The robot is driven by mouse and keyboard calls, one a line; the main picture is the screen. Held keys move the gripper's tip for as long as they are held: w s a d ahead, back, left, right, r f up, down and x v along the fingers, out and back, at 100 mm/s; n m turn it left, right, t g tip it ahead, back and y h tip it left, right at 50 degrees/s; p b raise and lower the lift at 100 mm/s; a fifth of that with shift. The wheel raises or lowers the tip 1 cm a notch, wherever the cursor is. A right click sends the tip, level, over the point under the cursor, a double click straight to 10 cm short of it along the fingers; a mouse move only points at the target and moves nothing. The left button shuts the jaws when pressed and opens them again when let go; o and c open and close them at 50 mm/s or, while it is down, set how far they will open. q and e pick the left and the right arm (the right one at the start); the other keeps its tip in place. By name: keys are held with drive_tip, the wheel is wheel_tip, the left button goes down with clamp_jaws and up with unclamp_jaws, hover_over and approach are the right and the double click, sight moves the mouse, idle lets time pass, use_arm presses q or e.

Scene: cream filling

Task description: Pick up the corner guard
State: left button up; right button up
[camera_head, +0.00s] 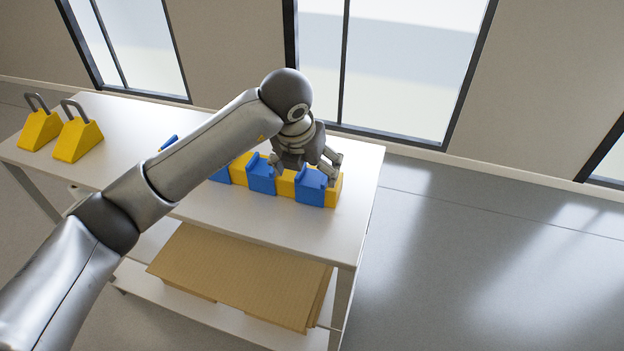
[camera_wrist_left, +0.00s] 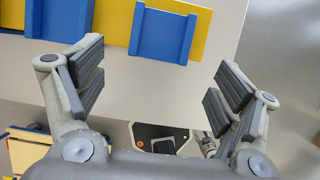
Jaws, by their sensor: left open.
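Several blue pieces, which look like the corner guards, sit over a long yellow block on the white table. The rightmost blue corner guard (camera_head: 311,188) is by the block's right end; it also shows in the left wrist view (camera_wrist_left: 160,32), just beyond the fingers. Another blue corner guard (camera_head: 261,176) is to its left, and it shows at the upper left of the wrist view (camera_wrist_left: 62,20). My left gripper (camera_head: 304,172) is open and empty above the rightmost guard. In the left wrist view its fingers (camera_wrist_left: 160,86) stand wide apart.
The white table (camera_head: 345,155) has free room right of the row. Two yellow wedges with grey handles (camera_head: 40,130) stand at the far left. A blue pen-like object (camera_head: 168,142) lies behind my arm. Cardboard sheets (camera_head: 240,275) lie on the lower shelf.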

sight(313, 179)
use_arm(q)
drive_tip(key=p+x, duration=0.1)
drive_tip(key=x, duration=0.1)
drive_tip(key=w+p+x, duration=0.1)
drive_tip(key=p+x, duration=0.1)
drive_tip(key=x, duration=0.1)
drive_tip(key=shift+d+r, duration=0.1)
drive_tip(key=shift+r, duration=0.05)
drive_tip(key=shift+f, duration=0.25)
drive_tip(key=c, duration=1.1)
